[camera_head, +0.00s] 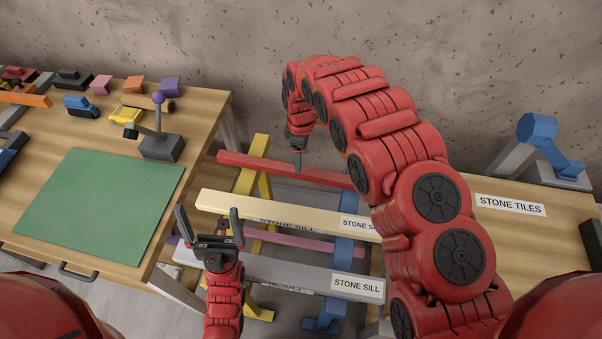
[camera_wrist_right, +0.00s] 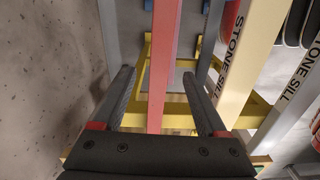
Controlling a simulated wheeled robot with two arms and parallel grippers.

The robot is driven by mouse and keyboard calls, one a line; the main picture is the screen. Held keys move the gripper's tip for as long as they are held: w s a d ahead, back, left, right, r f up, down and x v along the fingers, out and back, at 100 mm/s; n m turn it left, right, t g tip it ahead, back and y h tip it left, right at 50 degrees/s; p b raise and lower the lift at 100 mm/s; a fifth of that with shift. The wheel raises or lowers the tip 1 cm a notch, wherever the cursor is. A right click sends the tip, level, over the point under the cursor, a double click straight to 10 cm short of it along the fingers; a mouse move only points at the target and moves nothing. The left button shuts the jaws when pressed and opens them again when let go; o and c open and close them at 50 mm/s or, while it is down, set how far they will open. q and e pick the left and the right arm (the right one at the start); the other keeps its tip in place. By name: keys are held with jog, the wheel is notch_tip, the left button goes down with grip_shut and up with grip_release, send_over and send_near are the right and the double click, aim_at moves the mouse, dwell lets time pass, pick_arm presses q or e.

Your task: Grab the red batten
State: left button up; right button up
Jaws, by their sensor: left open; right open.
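The red batten (camera_head: 240,162) lies at the back across the yellow trestle (camera_head: 264,180) and the blue trestle, beyond the cream batten. Part of it is hidden behind my right arm. My right gripper (camera_head: 297,165) is above the red batten in the head view. In the right wrist view the red batten (camera_wrist_right: 163,60) runs lengthwise between the two open fingers of my right gripper (camera_wrist_right: 164,100); I cannot tell how far below them it is. My left gripper (camera_head: 209,222) is open and empty, in front of the cream batten.
A cream batten (camera_head: 285,212) and a grey batten (camera_head: 290,274) labelled STONE SILL lie nearer, with a pink batten (camera_head: 320,242) lower between them. A workbench with a green mat (camera_head: 100,205) stands left. A table labelled STONE TILES (camera_head: 510,205) stands right. The speckled wall is close behind.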

aim_at(320, 176)
jog(key=shift+f+p, duration=0.35)
jog(key=shift+f, duration=0.1)
notch_tip(320, 176, down, 4)
jog(key=shift+a+r+p, duration=0.1)
jog(key=shift+p, duration=0.8)
jog(key=shift+f, duration=0.25)
grip_shut()
